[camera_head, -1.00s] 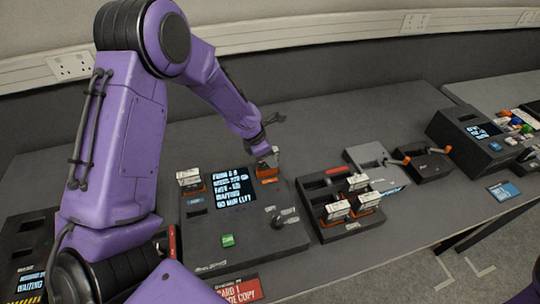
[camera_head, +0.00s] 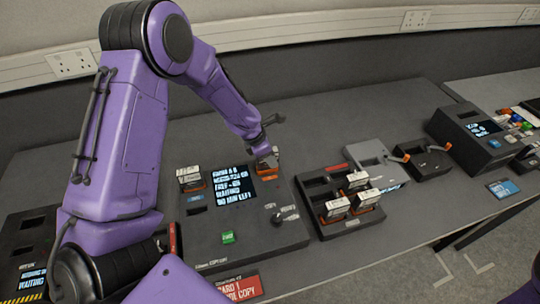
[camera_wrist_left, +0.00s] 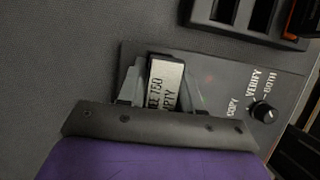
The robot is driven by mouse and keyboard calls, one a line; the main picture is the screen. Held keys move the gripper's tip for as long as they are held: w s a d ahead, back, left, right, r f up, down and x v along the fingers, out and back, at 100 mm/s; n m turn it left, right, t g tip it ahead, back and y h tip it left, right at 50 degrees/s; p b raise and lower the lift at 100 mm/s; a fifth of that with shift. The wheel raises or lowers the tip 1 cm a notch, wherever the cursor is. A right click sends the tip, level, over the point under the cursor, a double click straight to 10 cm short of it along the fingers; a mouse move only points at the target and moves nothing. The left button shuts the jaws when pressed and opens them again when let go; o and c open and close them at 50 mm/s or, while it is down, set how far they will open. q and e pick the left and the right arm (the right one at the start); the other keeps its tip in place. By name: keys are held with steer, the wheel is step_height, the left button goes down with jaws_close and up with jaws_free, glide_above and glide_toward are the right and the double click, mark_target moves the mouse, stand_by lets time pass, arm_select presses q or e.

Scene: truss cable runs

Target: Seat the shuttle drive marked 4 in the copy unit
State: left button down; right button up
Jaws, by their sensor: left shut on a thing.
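The copy unit (camera_head: 213,245) is a dark box with a lit screen (camera_head: 231,187), a green button and a knob. It also shows in the wrist view (camera_wrist_left: 222,84). My left gripper (camera_head: 268,158) is at the copy unit's back right, beside the screen. It is shut on a shuttle drive (camera_head: 265,177) with an orange lower part. In the wrist view its white label (camera_wrist_left: 165,84) shows between the fingers and reads partly "EMPTY"; I cannot read a 4. The drive's lower end is hidden, so its seating depth cannot be told. Another drive (camera_head: 190,176) stands at the unit's back left.
A black rack (camera_head: 312,197) with several white-labelled drives (camera_head: 337,207) and empty slots stands just right of the copy unit. Further right are a grey unit (camera_head: 368,154) and a black unit (camera_head: 425,165) with orange-handled levers. The table behind is clear.

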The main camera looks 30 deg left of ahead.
arm_select(q)
steer(key=shift+f, duration=0.4)
steer(key=shift+c, duration=1.8)
jaws_free()
steer(key=shift+r, duration=0.1)
step_height(320, 180, up, 5)
steer(key=p, duration=0.6)
steer(key=shift+r+p, duration=0.3)
steer(key=shift+r, duration=0.9)
